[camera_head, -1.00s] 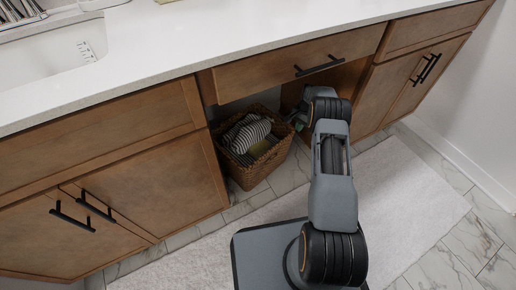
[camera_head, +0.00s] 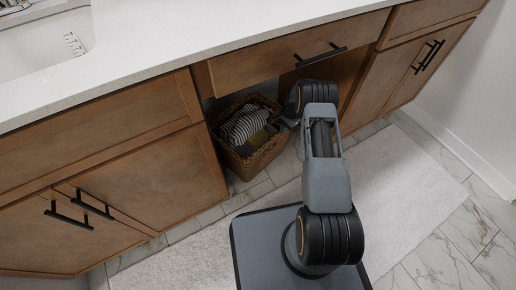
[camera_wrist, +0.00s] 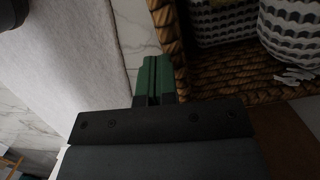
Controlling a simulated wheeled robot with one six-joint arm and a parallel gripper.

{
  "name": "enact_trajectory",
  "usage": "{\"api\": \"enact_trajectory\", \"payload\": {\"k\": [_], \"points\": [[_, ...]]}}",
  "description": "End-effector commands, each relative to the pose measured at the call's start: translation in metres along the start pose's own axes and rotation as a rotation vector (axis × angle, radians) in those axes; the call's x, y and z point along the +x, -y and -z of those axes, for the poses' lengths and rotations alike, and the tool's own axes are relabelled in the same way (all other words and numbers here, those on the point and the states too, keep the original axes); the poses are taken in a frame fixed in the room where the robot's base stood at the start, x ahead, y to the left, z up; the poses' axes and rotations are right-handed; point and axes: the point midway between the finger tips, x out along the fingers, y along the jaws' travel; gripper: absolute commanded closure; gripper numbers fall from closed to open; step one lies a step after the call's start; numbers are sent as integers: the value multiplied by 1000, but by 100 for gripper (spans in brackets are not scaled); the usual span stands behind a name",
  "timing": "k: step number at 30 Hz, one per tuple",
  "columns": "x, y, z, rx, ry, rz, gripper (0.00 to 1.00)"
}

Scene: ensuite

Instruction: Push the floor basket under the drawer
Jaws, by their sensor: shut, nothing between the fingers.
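The brown woven basket (camera_head: 264,163) stands on the floor in the open bay below the wooden drawer (camera_head: 285,62), near the left cabinet. Its back part is beneath the drawer and its front part shows out in front. It holds striped cloth-like items. In the wrist view my gripper (camera_wrist: 153,64) has its green fingers together and empty, beside the basket's woven wall (camera_wrist: 166,30). Whether they touch the wall I cannot tell. In the head view my arm hides most of the gripper, at the basket's right side.
Closed cabinet doors (camera_head: 140,185) flank the bay on the left and more doors (camera_head: 412,75) on the right. A white countertop (camera_head: 200,35) overhangs above. A pale rug (camera_head: 390,170) covers tiled floor in front. A wall (camera_head: 480,120) stands at the right.

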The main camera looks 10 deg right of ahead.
Motion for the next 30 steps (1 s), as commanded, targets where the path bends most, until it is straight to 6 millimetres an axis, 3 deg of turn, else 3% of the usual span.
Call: {"api": "enact_trajectory", "payload": {"k": [6,18,24,30], "points": [[10,1,-50,-4,1,-1,100],[25,0,-131,-6,-1,0,100],[29,0,-159,-5,-1,0,100],[40,0,-156,-1,-1,0,100]]}}
